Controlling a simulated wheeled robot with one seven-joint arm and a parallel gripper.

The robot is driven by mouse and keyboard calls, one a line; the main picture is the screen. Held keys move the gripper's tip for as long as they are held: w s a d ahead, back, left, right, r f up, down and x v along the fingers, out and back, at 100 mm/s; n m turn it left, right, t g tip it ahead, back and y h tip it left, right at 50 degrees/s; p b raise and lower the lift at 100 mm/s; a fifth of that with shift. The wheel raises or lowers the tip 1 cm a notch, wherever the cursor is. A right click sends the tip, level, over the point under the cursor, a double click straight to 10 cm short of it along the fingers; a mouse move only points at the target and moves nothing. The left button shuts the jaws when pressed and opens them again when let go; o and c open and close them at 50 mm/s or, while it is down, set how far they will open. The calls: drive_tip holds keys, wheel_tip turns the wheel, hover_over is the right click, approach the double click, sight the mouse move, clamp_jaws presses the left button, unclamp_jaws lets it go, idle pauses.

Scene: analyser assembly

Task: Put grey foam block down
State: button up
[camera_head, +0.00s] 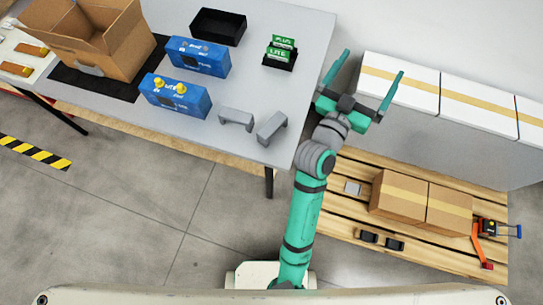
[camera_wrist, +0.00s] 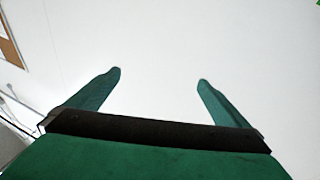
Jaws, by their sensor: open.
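Two grey foam-like pieces lie on the table near its front right corner: one bracket-shaped grey block (camera_head: 236,118) and a second grey block (camera_head: 271,128) tilted beside it. I cannot tell which is the task's block. My gripper (camera_head: 373,63) is open and empty, to the right of the table and over or near the white boxes. In the wrist view my gripper (camera_wrist: 159,76) shows both fingers spread apart, with nothing between them and only a pale blank surface beyond.
The table (camera_head: 310,50) also holds blue analyser boxes (camera_head: 198,57), a black tray (camera_head: 218,26), a green-and-black pack (camera_head: 281,52) and an open carton (camera_head: 90,40). White boxes (camera_head: 400,90) stand at right. A pallet (camera_head: 340,225) carries brown cartons (camera_head: 420,200) and a small grey item (camera_head: 352,188).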

drive_tip(key=s+a+f+n+y, duration=0.4)
drive_tip(key=s+a+f+y, duration=0.15)
drive_tip(key=s+f, duration=0.2)
drive_tip(key=s+a+f+n+y, duration=0.35)
drive_tip(key=s+a+f, duration=0.25)
drive_tip(key=f, duration=0.2)
drive_tip(key=s+a+f+m+g+y, duration=0.1)
drive_tip(key=s+a, duration=0.4)
drive_tip(key=s, duration=0.5)
drive_tip(key=s+a+f+m+y, duration=0.1)
drive_tip(key=s+a+f, duration=0.2)
drive_tip(key=s+a, duration=0.3)
drive_tip(key=s, duration=0.4)
drive_tip(key=shift+a+f+g, duration=0.2)
drive_tip(key=shift+a+g, duration=0.1)
drive_tip(key=shift+g, duration=0.1)
